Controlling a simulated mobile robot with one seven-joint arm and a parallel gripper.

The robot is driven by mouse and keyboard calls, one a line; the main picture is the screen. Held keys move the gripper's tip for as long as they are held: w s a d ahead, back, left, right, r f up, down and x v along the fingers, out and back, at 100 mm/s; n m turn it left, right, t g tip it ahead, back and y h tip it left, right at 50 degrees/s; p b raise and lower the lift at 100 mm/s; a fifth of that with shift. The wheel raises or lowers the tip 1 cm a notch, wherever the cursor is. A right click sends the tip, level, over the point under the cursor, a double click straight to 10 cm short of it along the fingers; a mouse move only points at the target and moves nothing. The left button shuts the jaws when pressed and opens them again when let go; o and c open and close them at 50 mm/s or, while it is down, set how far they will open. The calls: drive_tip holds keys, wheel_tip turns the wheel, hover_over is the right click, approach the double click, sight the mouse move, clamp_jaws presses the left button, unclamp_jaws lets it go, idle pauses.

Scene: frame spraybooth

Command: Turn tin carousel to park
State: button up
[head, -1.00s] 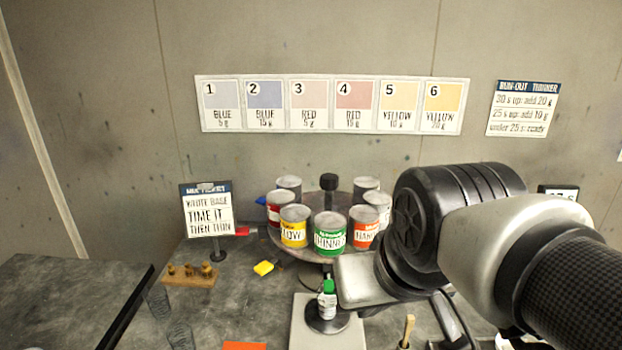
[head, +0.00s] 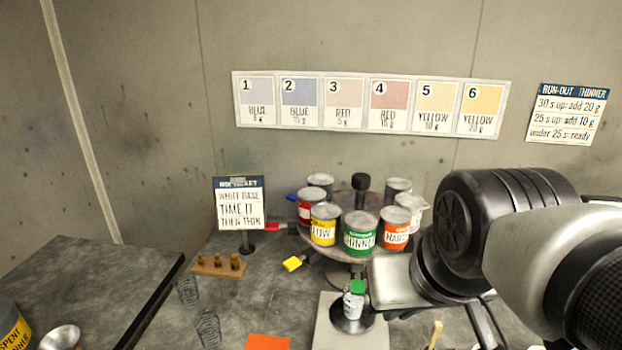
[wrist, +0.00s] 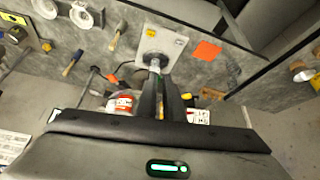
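The tin carousel is a round grey turntable (head: 338,257) with a black centre knob (head: 361,183), in the middle of the head view. Several tins stand around its rim, among them a red tin (head: 306,212), a yellow tin (head: 325,231), a green thinner tin (head: 359,240) and an orange-labelled tin (head: 396,234). My arm stands at its right front. My gripper (wrist: 160,88) shows two dark fingers close together in the wrist view, with tins partly hidden beside them. Whether they are fully shut or touch the carousel is unclear. The head view does not show the fingertips clearly.
A small green-capped container (head: 354,302) stands on a dark disc over a pale scale (head: 325,335) before the carousel. A ticket stand (head: 240,208), a wooden block with brass pieces (head: 219,266) and glasses (head: 187,290) are left. An orange card (head: 266,342) lies in front.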

drive_tip(key=o, duration=1.1)
drive_tip(key=shift+m+h, duration=0.6)
drive_tip(key=shift+h, duration=0.1)
drive_tip(key=w+r, duration=0.1)
drive_tip(key=w, duration=0.1)
drive_tip(key=w+d+r, duration=0.1)
drive_tip(key=w, duration=0.1)
drive_tip(key=w+r, duration=0.1)
drive_tip(key=w, duration=0.2)
drive_tip(key=shift+d+r, duration=0.2)
drive_tip(key=shift+r, duration=0.2)
drive_tip(key=shift+o, duration=0.2)
drive_tip(key=w+r+m+h+b, duration=0.1)
drive_tip(key=w+r, duration=0.2)
drive_tip(key=w, duration=0.7)
drive_tip(key=shift+w+t, duration=0.15)
drive_tip(key=shift+t, duration=0.25)
drive_tip(key=m+t+h, duration=0.2)
drive_tip(key=m, duration=0.1)
approach(361, 176)
drive_tip(key=p+x, duration=0.1)
drive_tip(key=x, duration=0.9)
drive_tip(key=shift+w+d+f+p, duration=0.15)
drive_tip(key=shift+w+p, duration=0.1)
drive_tip(key=shift+p, duration=0.15)
clamp_jaws()
